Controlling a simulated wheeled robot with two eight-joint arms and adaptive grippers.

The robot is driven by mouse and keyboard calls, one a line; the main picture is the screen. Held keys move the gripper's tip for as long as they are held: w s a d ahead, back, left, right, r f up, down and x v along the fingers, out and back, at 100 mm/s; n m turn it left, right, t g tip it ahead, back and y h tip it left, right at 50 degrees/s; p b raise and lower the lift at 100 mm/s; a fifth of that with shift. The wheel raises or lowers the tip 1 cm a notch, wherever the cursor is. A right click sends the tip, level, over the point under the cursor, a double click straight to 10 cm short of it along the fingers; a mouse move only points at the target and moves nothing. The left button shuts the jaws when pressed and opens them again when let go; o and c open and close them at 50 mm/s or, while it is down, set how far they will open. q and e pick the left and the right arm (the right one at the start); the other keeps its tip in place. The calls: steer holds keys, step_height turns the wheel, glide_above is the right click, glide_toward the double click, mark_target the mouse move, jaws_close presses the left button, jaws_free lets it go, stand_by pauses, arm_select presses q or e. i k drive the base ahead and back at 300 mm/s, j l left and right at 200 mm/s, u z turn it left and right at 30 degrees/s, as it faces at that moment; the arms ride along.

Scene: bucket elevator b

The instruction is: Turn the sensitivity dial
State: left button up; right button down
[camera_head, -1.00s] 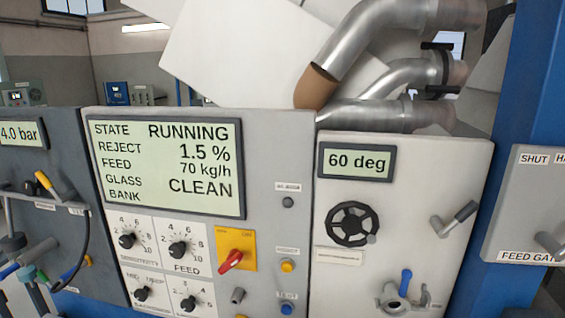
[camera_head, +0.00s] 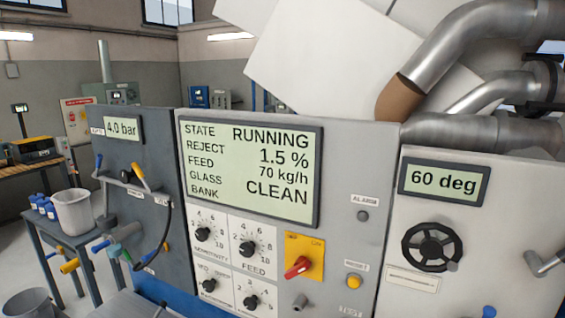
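The sensitivity dial (camera_head: 203,235) is a black round knob on a white scale plate, at the upper left of a group of dials on the grey control panel (camera_head: 340,240). The word SENSITIVITY is printed below it. The feed dial (camera_head: 247,249) sits just to its right. The display (camera_head: 250,172) above reads RUNNING, reject 1.5 %, feed 70 kg/h, glass CLEAN. Neither of my grippers shows in the view.
A red switch on a yellow plate (camera_head: 304,257) is right of the dials. A handwheel (camera_head: 432,246) is on the right panel. Hoses and valves (camera_head: 125,235) stick out left of the dials. A table (camera_head: 70,240) with a white bucket (camera_head: 74,211) stands at the left.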

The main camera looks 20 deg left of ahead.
mark_target(201, 235)
steer(key=u, duration=1.35)
